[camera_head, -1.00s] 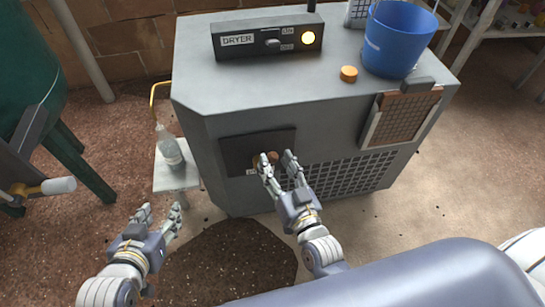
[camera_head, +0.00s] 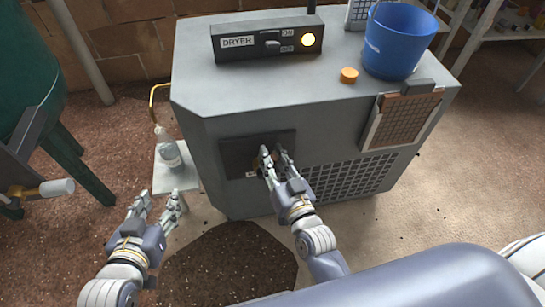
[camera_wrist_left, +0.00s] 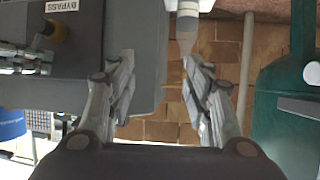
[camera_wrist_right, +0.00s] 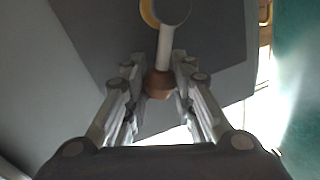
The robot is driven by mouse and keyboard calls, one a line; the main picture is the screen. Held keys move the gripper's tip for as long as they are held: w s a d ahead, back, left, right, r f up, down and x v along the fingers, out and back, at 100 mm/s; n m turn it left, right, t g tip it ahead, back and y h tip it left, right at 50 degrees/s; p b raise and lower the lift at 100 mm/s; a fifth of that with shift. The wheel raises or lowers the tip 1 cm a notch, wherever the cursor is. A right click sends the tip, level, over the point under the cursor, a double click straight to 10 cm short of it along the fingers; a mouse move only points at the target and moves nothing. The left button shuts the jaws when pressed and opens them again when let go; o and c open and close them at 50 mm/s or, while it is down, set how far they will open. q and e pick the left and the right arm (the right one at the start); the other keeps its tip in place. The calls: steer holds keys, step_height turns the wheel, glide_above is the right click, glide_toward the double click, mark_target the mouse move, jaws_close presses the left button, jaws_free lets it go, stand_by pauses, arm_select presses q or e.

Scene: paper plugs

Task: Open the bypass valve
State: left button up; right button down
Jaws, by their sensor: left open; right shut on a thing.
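The bypass valve is on a dark panel (camera_head: 236,150) on the front of the grey dryer cabinet (camera_head: 300,110). In the right wrist view the valve handle (camera_wrist_right: 164,48) is a pale lever with a brown end, below a brass ring. My right gripper (camera_head: 274,156) is shut on the lever's brown end (camera_wrist_right: 159,84). In the head view its fingers hide most of the valve. The left wrist view shows the BYPASS label (camera_wrist_left: 62,6) beside a brass part (camera_wrist_left: 52,30) of the valve. My left gripper (camera_head: 157,203) is open and empty, low at the left.
A bottle (camera_head: 168,152) stands on a small white stand (camera_head: 178,180) left of the cabinet. A blue bucket (camera_head: 397,42), an orange cap (camera_head: 349,75) and the DRYER switch box (camera_head: 240,43) are on top. A green tank (camera_head: 25,75) is at far left.

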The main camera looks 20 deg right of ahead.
steer(key=shift+d+f+m, duration=0.4)
steer(key=shift+d+m, duration=0.25)
steer(key=shift+m, duration=0.55)
arm_select(q)
step_height(320, 180, up, 17)
steer(key=w+d+t+h+b, duration=0.2)
steer(key=t+h+b, duration=0.1)
steer(key=t, duration=0.6)
steer(key=shift+d+t+h+b, duration=0.3)
steer(key=shift+d+b, duration=0.05)
arm_select(e)
step_height(320, 180, down, 6)
steer(key=d+m+t+h, duration=0.2)
steer(key=m, duration=1)
steer(key=shift+s+d+r, duration=0.15)
steer(key=shift+d+r, duration=0.1)
steer(key=shift+d, duration=0.05)
arm_select(q)
steer(key=shift+s, duration=0.1)
steer(key=shift+f+m, duration=0.1)
steer(key=shift+m, duration=0.2)
arm_select(e)
steer(key=c, duration=1.3)
jaws_free()
